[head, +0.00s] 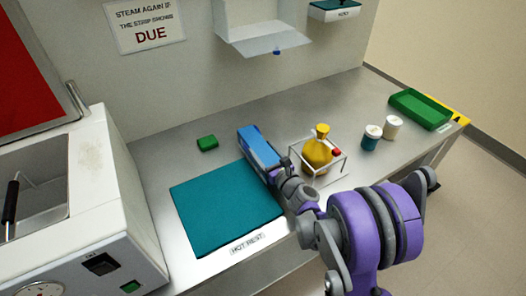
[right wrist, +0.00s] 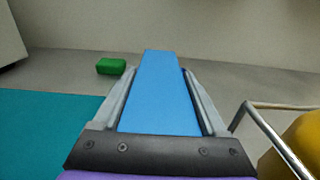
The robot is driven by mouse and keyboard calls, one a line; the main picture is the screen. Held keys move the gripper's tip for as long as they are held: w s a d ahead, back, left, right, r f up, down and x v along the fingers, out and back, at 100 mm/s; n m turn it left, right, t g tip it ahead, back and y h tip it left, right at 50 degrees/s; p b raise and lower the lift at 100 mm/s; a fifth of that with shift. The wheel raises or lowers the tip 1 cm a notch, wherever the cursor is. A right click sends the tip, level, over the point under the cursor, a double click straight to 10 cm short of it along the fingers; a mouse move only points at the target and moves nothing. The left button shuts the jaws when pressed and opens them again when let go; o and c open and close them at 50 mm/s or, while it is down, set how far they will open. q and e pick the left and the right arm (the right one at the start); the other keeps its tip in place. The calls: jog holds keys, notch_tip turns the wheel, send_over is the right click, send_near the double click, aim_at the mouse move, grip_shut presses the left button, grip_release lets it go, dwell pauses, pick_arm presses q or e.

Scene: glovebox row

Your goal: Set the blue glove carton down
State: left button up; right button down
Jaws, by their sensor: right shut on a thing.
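The blue glove carton (head: 259,149) is a long blue box with a paler side, at the right back edge of the teal mat in the head view. My right gripper (head: 278,174) is shut on it. In the right wrist view the carton (right wrist: 158,92) lies between the two fingers of my right gripper (right wrist: 157,100) and points away from me. I cannot tell whether its underside touches the counter. My left gripper is not in view.
The teal mat (head: 222,207) labelled HOT REST lies left of the carton. A green block (head: 207,143) sits behind it. A wire frame (head: 341,167) with a yellow flask-like thing (head: 317,152) stands close on the right.

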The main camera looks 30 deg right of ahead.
jog(key=shift+f, duration=0.1)
grip_release()
